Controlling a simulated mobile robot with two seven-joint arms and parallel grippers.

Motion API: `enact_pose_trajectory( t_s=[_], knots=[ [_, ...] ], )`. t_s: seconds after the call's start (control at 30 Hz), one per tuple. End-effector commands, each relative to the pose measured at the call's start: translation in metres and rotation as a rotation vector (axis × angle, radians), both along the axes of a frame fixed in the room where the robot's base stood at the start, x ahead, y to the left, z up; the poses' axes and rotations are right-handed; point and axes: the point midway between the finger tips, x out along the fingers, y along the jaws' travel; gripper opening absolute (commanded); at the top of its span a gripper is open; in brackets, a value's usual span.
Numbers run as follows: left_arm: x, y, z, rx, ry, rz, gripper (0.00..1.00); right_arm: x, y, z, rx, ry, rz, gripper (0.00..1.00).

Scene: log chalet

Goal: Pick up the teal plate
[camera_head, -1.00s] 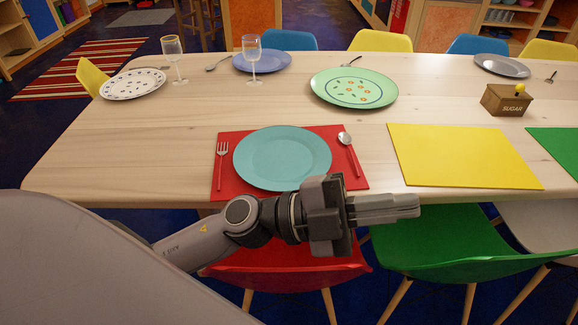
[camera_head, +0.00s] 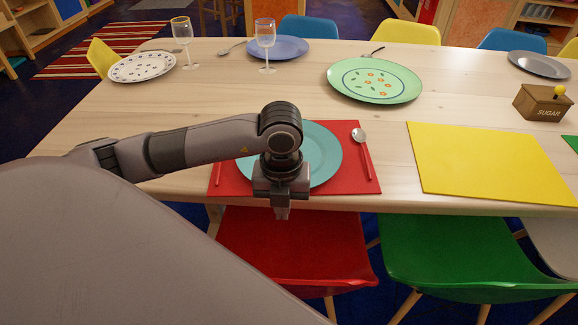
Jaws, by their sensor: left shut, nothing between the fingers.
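The teal plate (camera_head: 325,155) lies on a red placemat (camera_head: 362,183) near the table's front edge. My left arm reaches over it from the left and hides its left part. My left gripper (camera_head: 281,212) points down at the front edge of the placemat, just in front of the plate. It is shut and holds nothing. The plate appears to rest flat on the mat. My right gripper is not in view.
A red spoon (camera_head: 362,150) lies right of the plate. A yellow placemat (camera_head: 480,160) is farther right. Behind are a green plate (camera_head: 374,80), two glasses, including one glass (camera_head: 265,40), and a sugar box (camera_head: 541,103). A red chair (camera_head: 295,245) stands in front.

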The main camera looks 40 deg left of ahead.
Motion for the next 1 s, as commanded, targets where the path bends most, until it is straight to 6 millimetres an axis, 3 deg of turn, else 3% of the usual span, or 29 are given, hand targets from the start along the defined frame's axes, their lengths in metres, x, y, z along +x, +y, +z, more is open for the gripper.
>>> enact_pose_trajectory(
  t_s=[0.7, 0.87, 1.0],
  knots=[
    [0.087, 0.052, 0.001, -0.007, -0.001, -0.001, 0.00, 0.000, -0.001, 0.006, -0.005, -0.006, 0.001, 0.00],
    [0.099, 0.059, 0.001, -0.007, 0.000, -0.001, 0.00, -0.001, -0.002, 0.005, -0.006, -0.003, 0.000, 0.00],
    [0.098, 0.059, -0.014, -0.005, 0.000, -0.004, 0.00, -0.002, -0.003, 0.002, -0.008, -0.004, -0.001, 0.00]
  ],
)
